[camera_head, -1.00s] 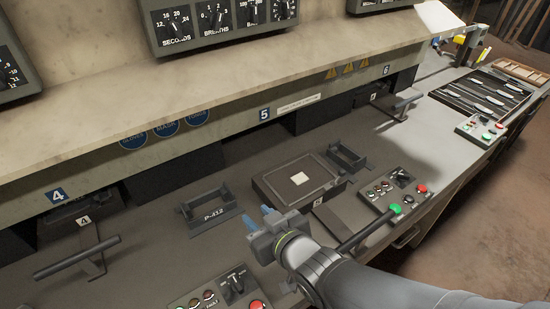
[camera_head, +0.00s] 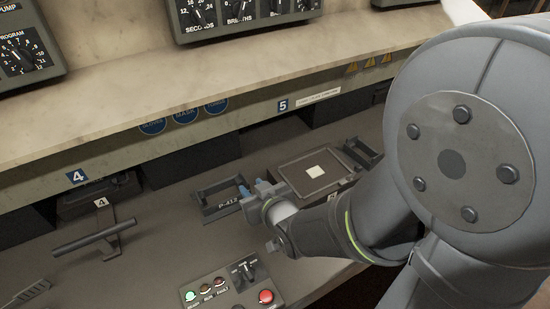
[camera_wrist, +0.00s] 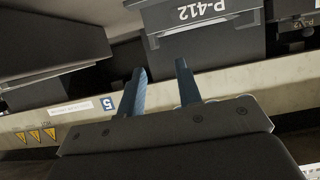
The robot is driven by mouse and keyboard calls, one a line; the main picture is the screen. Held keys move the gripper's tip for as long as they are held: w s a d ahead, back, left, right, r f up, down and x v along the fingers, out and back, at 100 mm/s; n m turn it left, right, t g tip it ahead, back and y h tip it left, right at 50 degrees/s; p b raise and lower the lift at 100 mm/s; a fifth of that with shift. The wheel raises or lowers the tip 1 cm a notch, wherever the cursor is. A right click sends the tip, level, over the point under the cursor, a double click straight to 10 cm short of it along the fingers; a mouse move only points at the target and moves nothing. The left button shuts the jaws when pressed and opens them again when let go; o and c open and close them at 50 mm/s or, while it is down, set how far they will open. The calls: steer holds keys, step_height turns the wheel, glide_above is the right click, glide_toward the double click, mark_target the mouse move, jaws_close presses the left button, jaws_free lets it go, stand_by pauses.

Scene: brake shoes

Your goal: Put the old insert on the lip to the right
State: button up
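A dark square block with a brown-rimmed top and a pale square (camera_head: 316,171) in its middle sits at station 5. I cannot tell for certain whether this top plate is the old insert. Left of it is a dark holder marked P-412 (camera_head: 209,210), which shows at the top of the wrist view (camera_wrist: 205,42). A second dark holder (camera_head: 362,153) stands right of the block, partly behind my arm. My gripper (camera_head: 253,189) is between the P-412 holder and the block. In the wrist view its blue fingers (camera_wrist: 160,68) are apart with nothing between them.
A control box (camera_head: 232,283) with lit green and red buttons is at the front. A T-shaped handle (camera_head: 95,240) stands at station 4. An overhanging ledge (camera_head: 150,125) runs along the back. My arm covers the right side.

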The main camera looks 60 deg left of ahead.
mark_target(246, 180)
steer(key=shift+w+f+x, duration=0.15)
steer(key=shift+x, duration=1.45)
steer(key=shift+w+f+x, duration=0.15)
steer(key=shift+x, duration=1.45)
steer(key=shift+d, duration=0.15)
jaws_close()
